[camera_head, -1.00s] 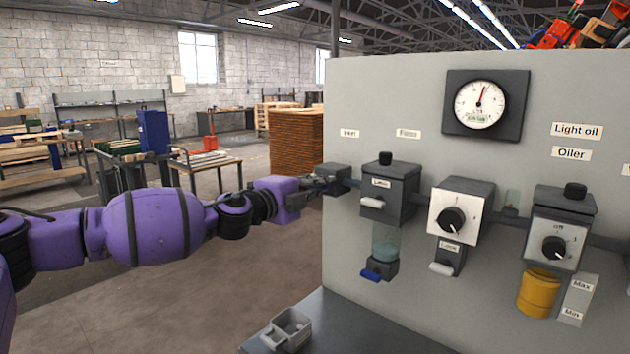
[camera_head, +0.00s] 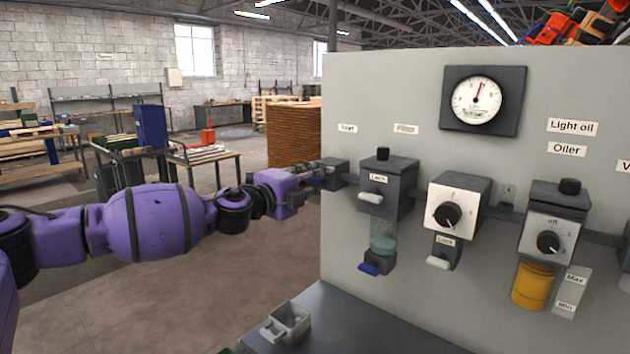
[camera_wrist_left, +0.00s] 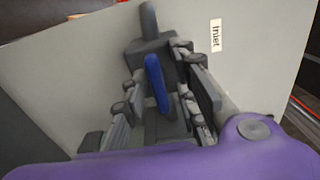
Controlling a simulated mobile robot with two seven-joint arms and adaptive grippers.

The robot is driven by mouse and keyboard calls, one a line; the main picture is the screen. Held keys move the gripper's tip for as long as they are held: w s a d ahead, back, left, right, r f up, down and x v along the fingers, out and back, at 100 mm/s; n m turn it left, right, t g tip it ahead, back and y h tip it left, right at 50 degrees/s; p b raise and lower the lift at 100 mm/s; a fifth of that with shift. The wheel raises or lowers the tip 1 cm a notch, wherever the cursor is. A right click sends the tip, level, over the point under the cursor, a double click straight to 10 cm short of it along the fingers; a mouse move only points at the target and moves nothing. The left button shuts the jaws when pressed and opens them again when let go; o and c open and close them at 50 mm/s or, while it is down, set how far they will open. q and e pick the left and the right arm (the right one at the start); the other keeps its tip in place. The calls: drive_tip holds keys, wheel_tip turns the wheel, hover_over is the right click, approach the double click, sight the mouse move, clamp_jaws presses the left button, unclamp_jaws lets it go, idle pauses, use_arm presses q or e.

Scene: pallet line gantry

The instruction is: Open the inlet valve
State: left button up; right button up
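The inlet valve (camera_head: 340,172) is a dark grey block at the left edge of the grey panel, under a small label. In the left wrist view its blue lever (camera_wrist_left: 157,82) stands between the fingers of my left gripper (camera_wrist_left: 163,88). The fingers are apart, one on each side of the lever, with gaps visible; I cannot tell whether either touches it. In the head view my left gripper (camera_head: 318,175) is small and meets the valve from the left, and the lever is hidden there. My right gripper is not in view.
Right of the valve are a filter unit (camera_head: 387,190) with a blue drain lever, a regulator with a black knob (camera_head: 447,215), an oiler (camera_head: 555,225) and a gauge (camera_head: 477,98). Open floor lies left.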

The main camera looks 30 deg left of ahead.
use_arm(q)
drive_tip(key=shift+f, duration=0.1)
drive_tip(key=shift+s+a+f, duration=0.15)
drive_tip(key=shift+s+a, duration=0.05)
drive_tip(key=shift+s, duration=0.65)
drive_tip(key=s, duration=1)
drive_tip(key=shift+s+a+r, duration=0.15)
drive_tip(key=shift+a+r, duration=0.05)
drive_tip(key=shift+a, duration=0.25)
